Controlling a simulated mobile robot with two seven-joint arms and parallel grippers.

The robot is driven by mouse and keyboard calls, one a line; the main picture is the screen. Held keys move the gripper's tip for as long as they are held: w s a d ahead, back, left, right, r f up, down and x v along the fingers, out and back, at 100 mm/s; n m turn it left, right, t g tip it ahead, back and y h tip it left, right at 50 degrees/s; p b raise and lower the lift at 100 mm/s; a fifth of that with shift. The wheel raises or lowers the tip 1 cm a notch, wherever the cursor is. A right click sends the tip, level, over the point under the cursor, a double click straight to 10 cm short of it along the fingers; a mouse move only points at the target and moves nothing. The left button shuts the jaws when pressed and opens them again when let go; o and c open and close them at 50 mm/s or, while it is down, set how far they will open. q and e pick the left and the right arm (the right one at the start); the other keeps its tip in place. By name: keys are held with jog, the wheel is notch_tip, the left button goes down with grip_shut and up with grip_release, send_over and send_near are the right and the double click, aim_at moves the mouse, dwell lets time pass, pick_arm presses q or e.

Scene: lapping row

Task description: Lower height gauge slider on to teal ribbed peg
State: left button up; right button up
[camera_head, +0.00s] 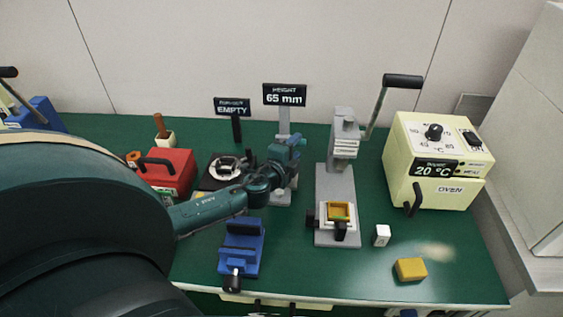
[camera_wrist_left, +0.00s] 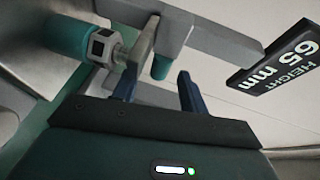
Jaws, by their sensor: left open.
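The height gauge (camera_head: 284,119) stands at the back middle of the bench, its sign (camera_head: 285,94) reading 65 mm. My open left gripper (camera_head: 284,153) is in front of its post and hides the slider and peg in the head view. In the left wrist view a small teal grip (camera_wrist_left: 161,67), apparently the slider's, lies between my open fingers (camera_wrist_left: 158,76). The grey slider arm (camera_wrist_left: 143,45) is close to the pale block (camera_wrist_left: 103,46) on the end of the teal peg (camera_wrist_left: 69,38). I cannot tell whether they touch. My right gripper is out of view.
A grey lever press (camera_head: 337,180) stands right of the gauge, with a cream oven (camera_head: 437,160) beyond. A blue vise (camera_head: 241,248) is in front; a red box (camera_head: 168,173) and black-based device (camera_head: 222,170) are left.

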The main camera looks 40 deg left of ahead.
pick_arm(q)
jog(key=v, duration=0.9)
jog(key=shift+s+b, duration=0.35)
jog(key=shift+s, duration=0.05)
jog(key=shift+s+d+r, duration=0.1)
jog(key=shift+s+r, duration=0.1)
jog(key=shift+s, duration=0.4)
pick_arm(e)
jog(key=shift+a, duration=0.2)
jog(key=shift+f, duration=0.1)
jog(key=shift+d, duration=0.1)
